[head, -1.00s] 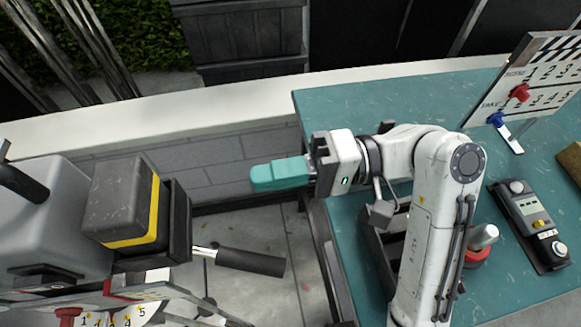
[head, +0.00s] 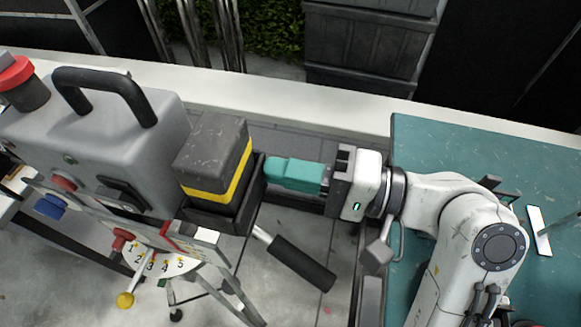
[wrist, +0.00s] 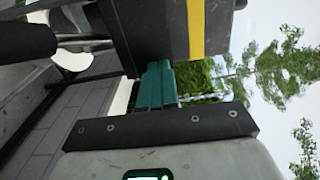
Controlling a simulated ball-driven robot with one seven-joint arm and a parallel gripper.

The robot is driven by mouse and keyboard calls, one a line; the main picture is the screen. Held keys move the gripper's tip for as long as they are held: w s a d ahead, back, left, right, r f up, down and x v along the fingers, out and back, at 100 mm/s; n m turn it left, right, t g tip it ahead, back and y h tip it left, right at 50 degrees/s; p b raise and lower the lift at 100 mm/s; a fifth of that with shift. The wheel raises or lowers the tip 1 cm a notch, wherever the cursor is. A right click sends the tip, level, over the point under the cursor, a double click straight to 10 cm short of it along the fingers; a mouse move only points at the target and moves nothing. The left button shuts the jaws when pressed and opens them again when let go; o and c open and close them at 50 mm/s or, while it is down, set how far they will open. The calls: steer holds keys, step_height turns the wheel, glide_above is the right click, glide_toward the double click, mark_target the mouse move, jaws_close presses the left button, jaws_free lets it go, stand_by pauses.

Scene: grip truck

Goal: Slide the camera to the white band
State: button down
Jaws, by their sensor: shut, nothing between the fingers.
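The camera is a grey body (head: 125,125) with a black top handle on the left in the head view. A black block with a yellow stripe (head: 212,155) sits in a black holder (head: 245,205) at its right end. My gripper (head: 268,172) has teal fingers, shut and empty, pointing left at the holder's right side. In the wrist view the fingers (wrist: 155,85) reach up to the dark box; whether they touch it I cannot tell. I cannot make out a white band for sure.
A black-gripped bar (head: 300,262) slants down below the fingers. A white numbered dial (head: 158,262) with a yellow knob hangs under the camera. A teal table (head: 480,150) is on the right. Dark crates (head: 365,45) stand behind the pale ledge.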

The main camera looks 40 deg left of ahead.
steer(key=shift+s+a+p, duration=0.3)
steer(key=shift+a+p, duration=0.2)
steer(key=shift+p, duration=0.05)
steer(key=shift+d, duration=0.1)
